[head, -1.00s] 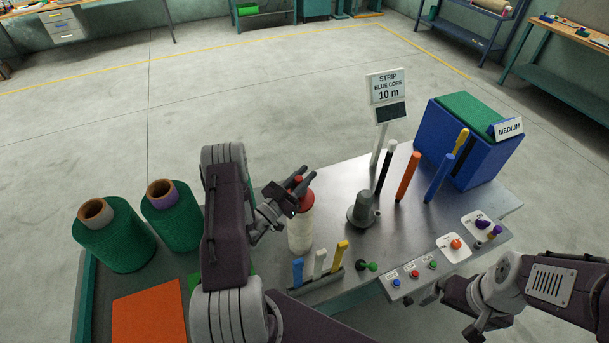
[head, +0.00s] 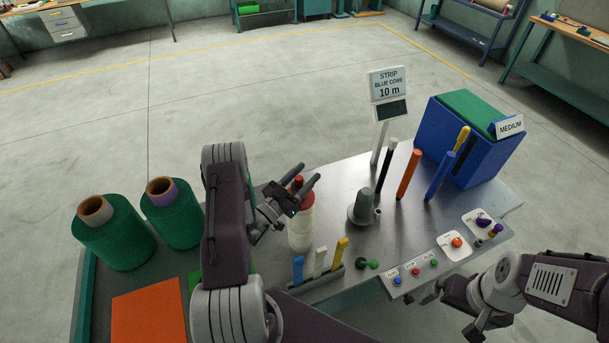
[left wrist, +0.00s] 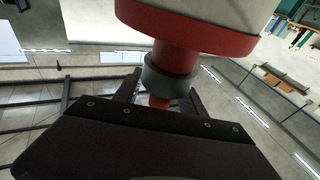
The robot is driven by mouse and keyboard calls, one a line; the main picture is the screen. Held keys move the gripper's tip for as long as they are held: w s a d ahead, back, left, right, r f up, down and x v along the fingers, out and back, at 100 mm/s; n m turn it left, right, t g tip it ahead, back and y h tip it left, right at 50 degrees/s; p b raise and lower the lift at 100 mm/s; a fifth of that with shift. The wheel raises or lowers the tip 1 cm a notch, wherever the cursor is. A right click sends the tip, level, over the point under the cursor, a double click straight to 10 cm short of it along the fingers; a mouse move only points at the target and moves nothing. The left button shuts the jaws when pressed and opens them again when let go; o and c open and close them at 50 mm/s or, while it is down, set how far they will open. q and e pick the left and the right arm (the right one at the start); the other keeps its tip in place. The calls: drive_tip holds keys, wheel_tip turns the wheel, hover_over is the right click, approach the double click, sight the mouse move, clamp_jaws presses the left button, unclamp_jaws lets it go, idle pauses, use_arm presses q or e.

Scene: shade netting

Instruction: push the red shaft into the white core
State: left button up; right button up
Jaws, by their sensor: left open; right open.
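The white core (head: 301,232) stands upright on the metal bench, with a red flange on top. The red shaft (head: 299,181) stands up out of its top end. In the left wrist view the shaft (left wrist: 176,57) shows beside the flange, with a grey collar (left wrist: 167,82) around it. My left gripper (head: 306,177) is open at the top of the shaft, one finger on each side of it. Whether the fingers touch it I cannot tell. My right gripper (head: 430,297) is small and partly hidden near the button panel, and looks open and empty.
A grey cone holder (head: 362,210), black, orange and blue rods, and a sign post (head: 381,140) stand right of the core. A tool rack (head: 318,277) is in front. Two green rolls (head: 112,240) stand at left. A blue box (head: 480,155) is at back right.

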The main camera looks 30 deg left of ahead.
use_arm(q)
drive_tip(key=shift+s+f, duration=0.1)
drive_tip(key=shift+f, duration=0.05)
drive_tip(key=b+v, duration=0.3)
drive_tip(key=v, duration=0.5)
drive_tip(key=shift+a, duration=0.2)
drive_tip(key=shift+s, duration=0.35)
